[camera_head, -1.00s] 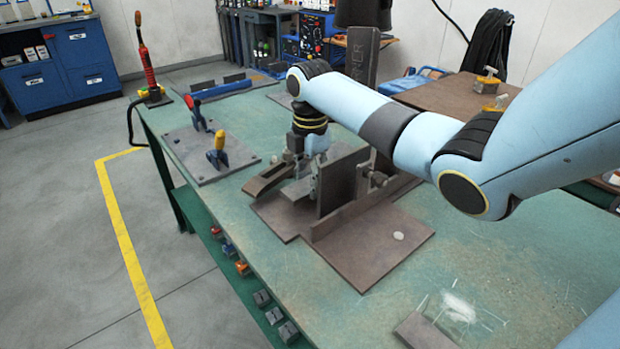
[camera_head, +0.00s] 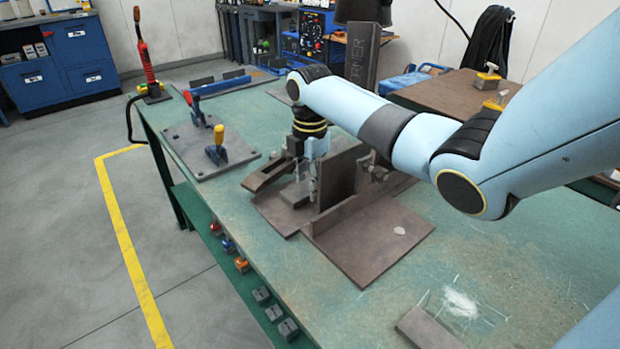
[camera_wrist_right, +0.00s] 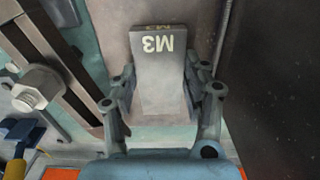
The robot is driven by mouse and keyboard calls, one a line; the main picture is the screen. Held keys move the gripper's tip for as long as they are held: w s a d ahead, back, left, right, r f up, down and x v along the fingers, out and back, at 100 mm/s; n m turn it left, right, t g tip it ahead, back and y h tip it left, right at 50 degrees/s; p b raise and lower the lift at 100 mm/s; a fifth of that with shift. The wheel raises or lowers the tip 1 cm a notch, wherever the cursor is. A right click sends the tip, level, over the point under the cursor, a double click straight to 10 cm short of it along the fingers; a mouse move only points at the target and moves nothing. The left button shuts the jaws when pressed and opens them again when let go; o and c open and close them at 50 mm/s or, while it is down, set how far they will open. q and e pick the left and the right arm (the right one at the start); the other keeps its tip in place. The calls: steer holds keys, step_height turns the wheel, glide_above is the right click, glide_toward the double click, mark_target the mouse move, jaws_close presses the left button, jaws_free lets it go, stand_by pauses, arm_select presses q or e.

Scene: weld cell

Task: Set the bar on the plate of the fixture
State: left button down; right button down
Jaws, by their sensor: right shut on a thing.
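The bar is a grey block marked M3 (camera_wrist_right: 157,85) in the right wrist view, lying between the two fingers of my right gripper (camera_wrist_right: 160,110). In the head view the right gripper (camera_head: 303,180) is low over the left part of the fixture, shut on the bar (camera_head: 295,194). The fixture's brown plate (camera_head: 277,214) is beneath, with an upright wall (camera_head: 340,178) just right of the gripper. In the wrist view the plate (camera_wrist_right: 110,20) shows around the bar's far end. I cannot tell whether the bar touches it. My left gripper is out of view.
A slotted clamp strap (camera_head: 268,172) lies left of the gripper; its bolt (camera_wrist_right: 36,88) shows in the wrist view. A grey plate with toggle clamps (camera_head: 205,160) stands farther left. The green table (camera_head: 480,260) is mostly clear at front right.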

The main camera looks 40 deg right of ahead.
steer(key=shift+f, duration=0.1)
steer(key=c, duration=0.5)
jaws_free()
steer(key=shift+c, duration=0.2)
step_height(320, 180, up, 12)
